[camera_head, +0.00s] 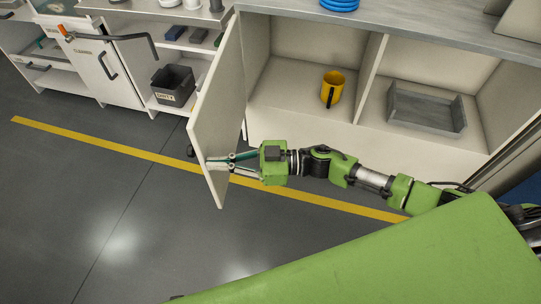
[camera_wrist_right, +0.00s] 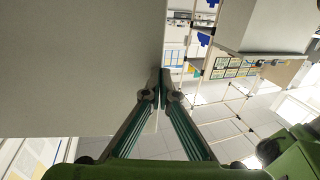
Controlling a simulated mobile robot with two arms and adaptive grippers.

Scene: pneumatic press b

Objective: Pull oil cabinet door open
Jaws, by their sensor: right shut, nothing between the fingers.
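The oil cabinet door (camera_head: 217,98) is a pale panel that stands wide open, swung out from the left side of the cabinet (camera_head: 310,128). My right gripper (camera_head: 208,164) reaches from the right to the door near its lower free edge. Its fingers are shut and empty, close against the inner face; I cannot tell whether they touch. In the right wrist view, the fingertips (camera_wrist_right: 164,90) meet beside the edge of the door panel (camera_wrist_right: 80,65). My left gripper is not in view.
Inside the cabinet are a yellow mug (camera_head: 333,88) and a grey tray (camera_head: 427,107), split by a divider. A cleaning cabinet (camera_head: 92,62) and a black bin (camera_head: 174,86) are at the left. The floor with its yellow line (camera_head: 100,141) is clear left of the door.

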